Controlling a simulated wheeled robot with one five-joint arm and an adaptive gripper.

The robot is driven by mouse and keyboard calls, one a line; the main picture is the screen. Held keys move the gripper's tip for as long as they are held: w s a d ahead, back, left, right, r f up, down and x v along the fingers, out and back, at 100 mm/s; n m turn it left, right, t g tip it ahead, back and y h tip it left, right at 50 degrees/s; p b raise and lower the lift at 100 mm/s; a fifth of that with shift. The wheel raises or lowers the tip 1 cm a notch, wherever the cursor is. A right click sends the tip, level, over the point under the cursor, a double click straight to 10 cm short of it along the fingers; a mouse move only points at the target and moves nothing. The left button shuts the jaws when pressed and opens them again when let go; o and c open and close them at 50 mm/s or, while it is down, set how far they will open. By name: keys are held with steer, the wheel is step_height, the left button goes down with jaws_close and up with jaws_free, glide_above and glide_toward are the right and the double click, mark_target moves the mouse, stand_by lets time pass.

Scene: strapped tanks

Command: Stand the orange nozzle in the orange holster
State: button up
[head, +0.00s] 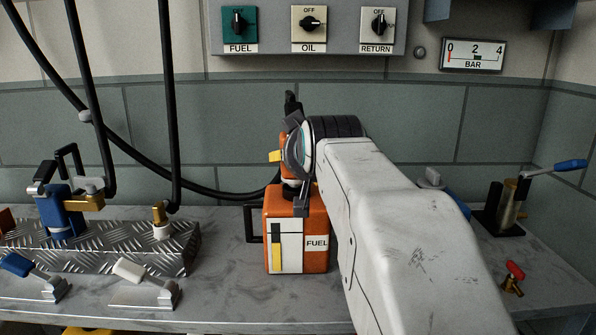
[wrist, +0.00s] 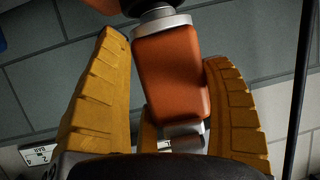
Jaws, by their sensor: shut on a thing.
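The orange nozzle (wrist: 170,75) sits between the two yellow finger pads of my gripper (wrist: 165,82) in the wrist view, and the gripper is shut on it. In the head view my gripper (head: 284,157) is right above the orange fuel tank (head: 286,215), with a little of the nozzle (head: 284,141) showing past the wrist. My arm hides most of the nozzle there. I cannot tell whether its lower end is in the tank's opening or just above it. An orange-brown block (head: 6,220) at the far left edge may be the orange holster; it is cut off.
A blue nozzle (head: 57,208) stands on the tread-plate rack (head: 120,248) at left. Blue and white levers (head: 18,265) (head: 130,270) lie in front. A black hose (head: 175,100) hangs down to the rack. A red valve (head: 514,275) stands at right. The front counter is mostly clear.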

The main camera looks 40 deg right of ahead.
steer(key=shift+f+b, duration=0.4)
steer(key=shift+f, duration=0.1)
steer(key=o, duration=1)
steer(key=shift+f, duration=0.25)
steer(key=shift+c, duration=0.2)
steer(key=o, duration=0.3)
steer(key=shift+r, duration=0.15)
steer(key=shift+f, duration=0.2)
steer(key=p+v, duration=0.2)
steer(key=v, duration=0.3)
steer(key=shift+s+a+r+p, duration=0.1)
steer(key=shift+a+r+p, duration=0.1)
steer(key=shift+p, duration=0.15)
steer(key=shift+v, duration=0.95)
